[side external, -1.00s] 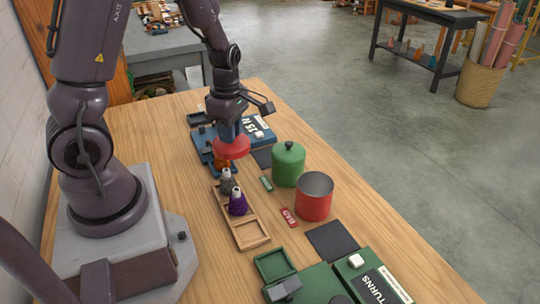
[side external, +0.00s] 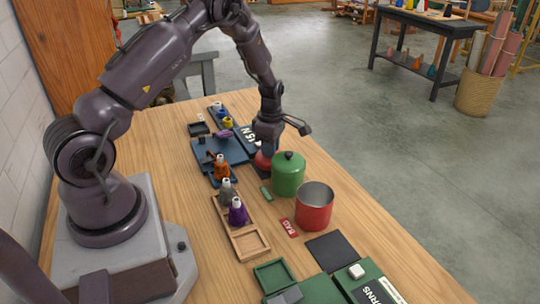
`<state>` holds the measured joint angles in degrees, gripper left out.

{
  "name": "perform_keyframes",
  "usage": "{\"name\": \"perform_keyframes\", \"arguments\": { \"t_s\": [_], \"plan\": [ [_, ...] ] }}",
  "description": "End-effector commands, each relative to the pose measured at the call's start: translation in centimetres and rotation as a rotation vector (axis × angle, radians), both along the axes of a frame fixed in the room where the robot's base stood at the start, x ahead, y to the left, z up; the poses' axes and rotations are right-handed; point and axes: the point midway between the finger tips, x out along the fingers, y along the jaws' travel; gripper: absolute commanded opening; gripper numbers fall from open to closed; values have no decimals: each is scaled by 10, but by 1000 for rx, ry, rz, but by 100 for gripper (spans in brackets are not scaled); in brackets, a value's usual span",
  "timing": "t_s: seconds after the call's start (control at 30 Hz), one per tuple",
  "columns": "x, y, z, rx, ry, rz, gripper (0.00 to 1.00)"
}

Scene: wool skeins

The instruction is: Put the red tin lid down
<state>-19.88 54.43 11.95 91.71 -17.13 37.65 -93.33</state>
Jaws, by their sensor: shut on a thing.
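The red tin lid (side external: 262,161) is low over a small dark mat (side external: 262,173), just left of and behind the green tin. My gripper (side external: 266,149) is shut on the lid from above. The green tin partly covers the lid, and I cannot tell whether the lid touches the mat. The red tin (side external: 314,208) stands open at the top, in front of the green tin (side external: 288,176), which has its own lid with a black knob on.
A wooden tray (side external: 250,243) holds a grey skein (side external: 225,191) and a purple skein (side external: 237,213). An orange skein (side external: 221,169) stands by the blue board (side external: 203,155). A second dark mat (side external: 331,252) lies bare at the front. A red label (side external: 289,228) lies beside the red tin.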

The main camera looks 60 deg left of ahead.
Motion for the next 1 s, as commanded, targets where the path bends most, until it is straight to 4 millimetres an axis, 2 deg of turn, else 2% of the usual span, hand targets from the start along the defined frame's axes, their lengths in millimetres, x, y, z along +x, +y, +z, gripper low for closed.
{"name": "perform_keyframes", "arguments": {
  "t_s": [0.1, 0.2, 0.57, 0.6, 0.7, 1.0],
  "plan": [
    [-2, -1, -20, -3, 4, 1, 0],
    [-2, 0, -27, -1, 3, 1, 0],
    [-1, -1, -30, -1, 2, 1, 0],
    [-1, -1, -31, -1, 1, 1, 24],
    [-1, -1, -30, -1, 1, 1, 45],
    [-1, 0, -27, 1, -1, 1, 45]
  ]
}}
